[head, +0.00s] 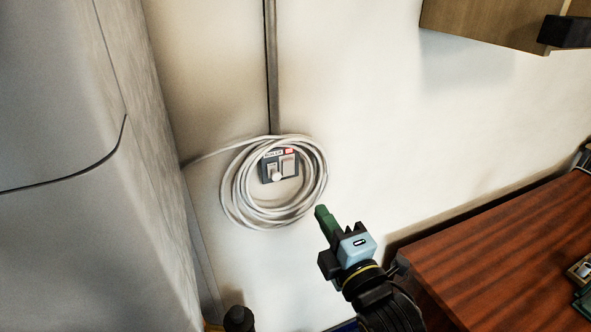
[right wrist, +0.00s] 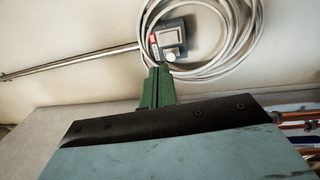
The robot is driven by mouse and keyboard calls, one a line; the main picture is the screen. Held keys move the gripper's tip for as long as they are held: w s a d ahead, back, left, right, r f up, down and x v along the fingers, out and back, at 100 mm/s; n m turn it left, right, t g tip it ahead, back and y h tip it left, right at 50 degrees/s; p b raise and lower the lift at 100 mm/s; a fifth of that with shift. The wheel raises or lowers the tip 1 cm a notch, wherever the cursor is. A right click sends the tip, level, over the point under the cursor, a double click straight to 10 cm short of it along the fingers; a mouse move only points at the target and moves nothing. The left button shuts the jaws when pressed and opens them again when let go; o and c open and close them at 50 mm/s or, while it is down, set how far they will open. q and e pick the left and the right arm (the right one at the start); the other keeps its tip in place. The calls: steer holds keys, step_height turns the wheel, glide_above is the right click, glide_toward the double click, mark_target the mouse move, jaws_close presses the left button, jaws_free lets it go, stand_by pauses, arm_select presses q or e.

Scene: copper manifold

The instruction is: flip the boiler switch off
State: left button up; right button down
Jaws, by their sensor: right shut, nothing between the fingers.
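The boiler switch (head: 288,166) is a small dark box with light-coloured plates on the pale wall, below a vertical conduit. It has a label, a lit red lamp (head: 289,151) and a white knob (head: 277,177) at its lower part. A coil of white cable (head: 318,196) hangs around the box. The switch also shows in the right wrist view (right wrist: 171,38), just beyond the fingertips. My right gripper (head: 321,212) has green fingers, shut and empty, at the lower right of the coil. Its fingers also show in the right wrist view (right wrist: 158,78). My left gripper is not in view.
A large grey cabinet (head: 75,220) fills the left side. A reddish wooden worktop (head: 490,260) is at the lower right, a wooden wall cupboard (head: 480,22) above it. Copper pipes (right wrist: 298,125) show at the right wrist view's right edge. The wall right of the coil is bare.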

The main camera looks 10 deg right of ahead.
steer(key=p+x, duration=0.1)
steer(key=x, duration=1.2)
steer(key=shift+w, duration=0.35)
steer(key=shift+w+a+r+p, duration=0.1)
steer(key=shift+w+r+p, duration=0.15)
steer(key=shift+p, duration=0.7)
steer(key=shift+s+f, duration=0.1)
steer(key=shift+f, duration=0.1)
steer(key=p, duration=0.2)
glide_toward(289, 162)
steer(key=s+d+r, duration=0.1)
steer(key=s+r, duration=0.2)
steer(key=s, duration=0.4)
steer(key=shift+w+d, duration=0.15)
steer(key=shift+d, duration=0.05)
steer(key=shift+f, duration=0.1)
